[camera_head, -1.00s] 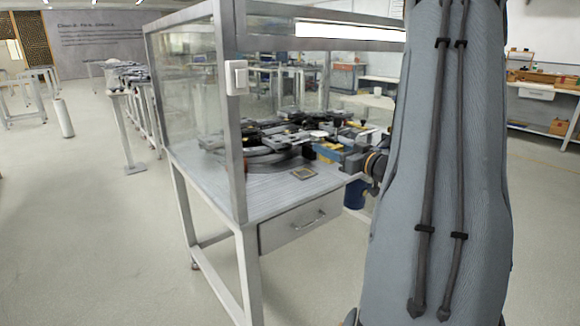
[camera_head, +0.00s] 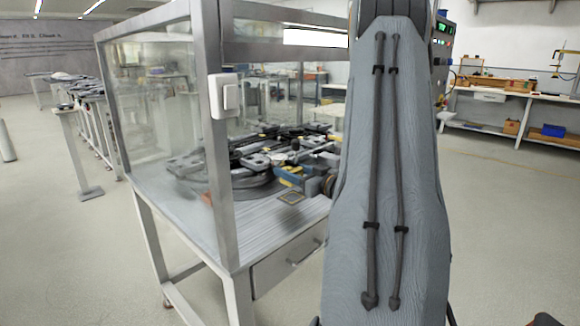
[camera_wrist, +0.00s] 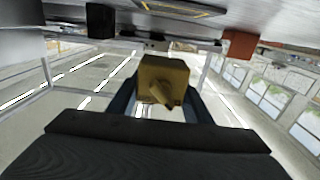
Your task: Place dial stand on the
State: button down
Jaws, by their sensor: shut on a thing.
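In the wrist view, a brass-coloured block (camera_wrist: 163,78) with a short peg facing the camera sits between the dark fingers of my gripper (camera_wrist: 160,98). I cannot tell surely whether it is the dial stand. The gripper is shut on it. In the head view, my gripper (camera_head: 290,175) is small and partly lost among the parts over the bench, left of my arm. A small dark square with a yellow border (camera_head: 291,197) lies on the bench top near its front edge. It also shows at the top of the wrist view (camera_wrist: 185,7).
The bench (camera_head: 262,222) has a metal frame (camera_head: 208,130) with clear panels on its left side and a drawer (camera_head: 290,262). A round track with several dark carriers (camera_head: 265,158) covers its middle. A post stand (camera_head: 75,150) is at left. The floor at front left is clear.

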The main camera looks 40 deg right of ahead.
jog(key=shift+f, duration=2.4)
jog(key=shift+f, duration=0.2)
jog(key=c, duration=0.9)
grip_release()
jog(key=shift+s+r, duration=0.1)
jog(key=shift+s, duration=0.05)
jog(key=s, duration=0.8)
jog(key=s+d, duration=0.1)
jog(key=s, duration=0.2)
jog(key=shift+s, duration=0.4)
